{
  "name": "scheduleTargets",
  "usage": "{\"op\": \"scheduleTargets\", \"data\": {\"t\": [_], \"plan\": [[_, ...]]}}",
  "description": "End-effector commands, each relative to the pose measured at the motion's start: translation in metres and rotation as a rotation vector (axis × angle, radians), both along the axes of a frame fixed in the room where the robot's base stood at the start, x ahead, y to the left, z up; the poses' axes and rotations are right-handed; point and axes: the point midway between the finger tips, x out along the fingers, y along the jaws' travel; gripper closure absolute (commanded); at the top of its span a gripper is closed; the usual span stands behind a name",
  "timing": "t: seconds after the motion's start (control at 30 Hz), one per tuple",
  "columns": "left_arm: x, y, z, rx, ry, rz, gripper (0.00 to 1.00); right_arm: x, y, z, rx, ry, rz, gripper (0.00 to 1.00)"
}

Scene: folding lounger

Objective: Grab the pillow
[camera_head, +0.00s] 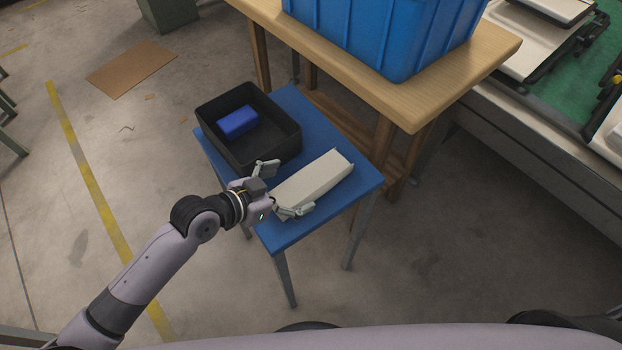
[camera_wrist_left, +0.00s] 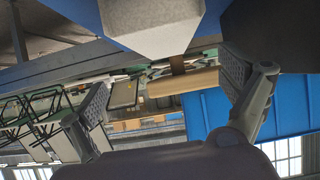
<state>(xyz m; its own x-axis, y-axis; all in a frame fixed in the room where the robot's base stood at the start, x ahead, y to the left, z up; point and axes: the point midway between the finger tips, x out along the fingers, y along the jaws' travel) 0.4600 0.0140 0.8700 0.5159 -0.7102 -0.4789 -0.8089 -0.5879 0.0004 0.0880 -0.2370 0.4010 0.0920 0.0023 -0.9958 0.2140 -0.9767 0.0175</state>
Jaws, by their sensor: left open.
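A long pale grey-white block (camera_head: 318,176), which I take to be the pillow, lies on the blue table (camera_head: 365,178). Its end also shows at the top of the left wrist view (camera_wrist_left: 150,25). My left gripper (camera_head: 285,189) is open at the near left end of the block, with one finger on each side of that end. In the left wrist view, the open fingers (camera_wrist_left: 168,80) stand wide apart and nothing is held between them. I cannot tell whether a finger touches the block. My right gripper is not in view.
A black bin (camera_head: 287,134) holding a blue block (camera_head: 237,122) stands beside the pale block on the table. Behind is a wooden table (camera_head: 480,50) with a large blue crate (camera_head: 385,35). A conveyor (camera_head: 550,150) runs at the right. Floor at front left is clear.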

Motion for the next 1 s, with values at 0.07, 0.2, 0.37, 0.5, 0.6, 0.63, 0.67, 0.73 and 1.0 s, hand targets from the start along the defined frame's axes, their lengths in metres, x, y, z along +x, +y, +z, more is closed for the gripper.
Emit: {"op": "scheduleTargets", "data": {"t": [0.07,0.2,0.37,0.5,0.6,0.63,0.67,0.73,1.0], "plan": [[0.007,-0.01,-0.005,-0.002,0.001,0.0,0.05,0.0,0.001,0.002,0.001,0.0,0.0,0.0],[0.013,-0.019,-0.012,0.0,0.001,0.0,0.05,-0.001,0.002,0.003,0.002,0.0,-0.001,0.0],[0.019,-0.023,-0.018,0.001,0.001,0.0,0.05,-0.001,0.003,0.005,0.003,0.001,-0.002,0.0],[0.031,-0.032,-0.031,0.001,0.003,0.001,0.05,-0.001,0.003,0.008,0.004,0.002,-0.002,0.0],[0.039,-0.041,-0.038,-0.001,0.002,0.0,0.05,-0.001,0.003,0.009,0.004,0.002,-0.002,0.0],[0.041,-0.044,-0.04,-0.001,0.001,0.0,0.05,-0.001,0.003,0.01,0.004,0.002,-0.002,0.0],[0.042,-0.046,-0.042,0.0,0.002,0.0,0.05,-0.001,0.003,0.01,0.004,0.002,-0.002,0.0],[0.044,-0.049,-0.044,-0.001,0.001,0.0,0.05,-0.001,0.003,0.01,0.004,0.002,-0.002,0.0],[0.045,-0.05,-0.045,0.001,0.001,0.0,0.06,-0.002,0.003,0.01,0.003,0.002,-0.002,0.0]]}}
